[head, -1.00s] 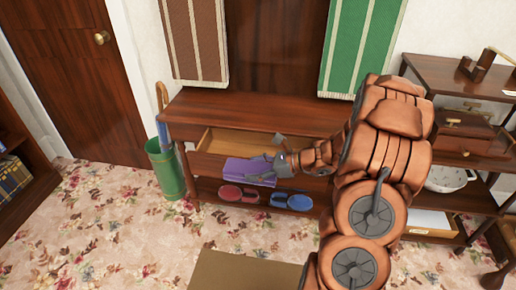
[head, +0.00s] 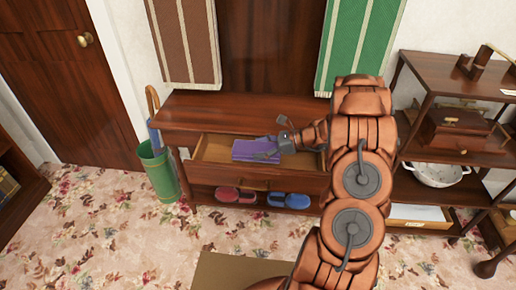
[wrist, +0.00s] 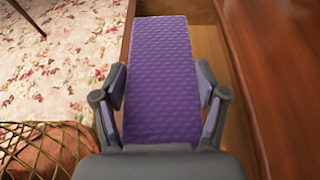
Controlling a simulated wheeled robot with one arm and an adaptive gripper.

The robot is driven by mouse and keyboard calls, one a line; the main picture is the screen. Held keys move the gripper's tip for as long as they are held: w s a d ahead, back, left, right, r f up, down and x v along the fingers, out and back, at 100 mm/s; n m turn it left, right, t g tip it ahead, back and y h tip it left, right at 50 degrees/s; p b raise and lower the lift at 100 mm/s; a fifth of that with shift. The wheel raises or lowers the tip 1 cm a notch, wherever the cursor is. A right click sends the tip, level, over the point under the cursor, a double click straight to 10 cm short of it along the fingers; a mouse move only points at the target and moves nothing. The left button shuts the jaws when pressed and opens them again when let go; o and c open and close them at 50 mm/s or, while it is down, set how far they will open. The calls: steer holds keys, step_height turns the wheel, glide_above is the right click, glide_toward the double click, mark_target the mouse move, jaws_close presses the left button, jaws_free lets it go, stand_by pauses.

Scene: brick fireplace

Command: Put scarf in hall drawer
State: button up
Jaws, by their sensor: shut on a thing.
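A folded purple scarf (head: 256,149) is in my gripper (head: 268,151), over the opening of the hall bench drawer (head: 212,151). The drawer is pulled out, with a pale wood inside. In the wrist view the scarf (wrist: 162,70) points straight ahead, between both fingers of my gripper (wrist: 161,88), which are shut on its sides. The drawer's pale floor (wrist: 208,58) shows to the right of the scarf, and the dark drawer front runs along its left. I cannot tell whether the scarf touches the drawer floor.
The bench top (head: 215,114) is clear. Red slippers (head: 235,195) and blue slippers (head: 290,200) lie on the shelf below. A green umbrella bin (head: 158,172) stands at left. A shelf unit with a colander (head: 440,174) stands at right. Brown and green striped textiles hang above.

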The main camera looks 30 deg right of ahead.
steer(key=shift+w+d, duration=0.25)
steer(key=shift+w+d+f, duration=0.1)
steer(key=shift+d+f, duration=0.1)
steer(key=shift+f, duration=0.1)
steer(key=shift+f+b, duration=0.85)
steer(key=shift+f, duration=0.65)
steer(key=shift+f, duration=0.6)
steer(key=o, duration=0.9)
steer(key=shift+r, duration=0.15)
